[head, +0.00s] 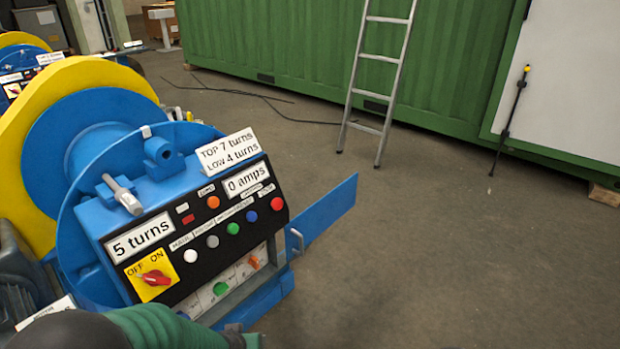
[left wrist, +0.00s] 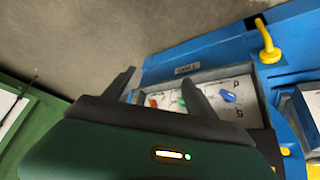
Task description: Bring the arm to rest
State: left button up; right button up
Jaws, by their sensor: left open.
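My left arm (head: 165,327), dark green, comes in along the bottom edge of the head view, in front of the blue machine's lower side. Its gripper is mostly hidden or cut off there. In the left wrist view my left gripper (left wrist: 160,88) is open, with two dark fingers apart and nothing seen between them. Beyond the fingers is a recessed white panel (left wrist: 230,82) with orange, green and blue pieces. I cannot tell whether the fingers touch it. The blue machine's control panel (head: 215,222) reads "5 turns" and "0 amps". My right gripper is not in view.
An open blue door (head: 328,209) sticks out from the machine's right side. A yellow-rimmed drum (head: 45,125) stands at left. A ladder (head: 378,75) leans on a green container (head: 270,45). Floor (head: 430,260) at right is clear. A yellow handle (left wrist: 267,45) juts near the panel.

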pick_arm(q)
jog(key=s+a+r+g+p, duration=0.1)
jog(key=s+a+r+g, duration=0.15)
jog(key=s, duration=0.45)
jog(key=s+a+r+g+p, duration=0.1)
jog(key=s+a+r+p, duration=0.1)
jog(key=s+r, duration=0.35)
jog(key=w+p+v, duration=0.2)
jog(key=p+v, duration=1)
jog(key=p, duration=0.1)
jog(key=w+r+p+v, duration=0.1)
jog(key=w+p+v, duration=0.2)
jog(key=p+v, duration=0.9)
jog(key=shift+d+r+m+p, duration=0.2)
jog(key=shift+d+m+p, duration=0.25)
jog(key=shift+p, duration=0.1)
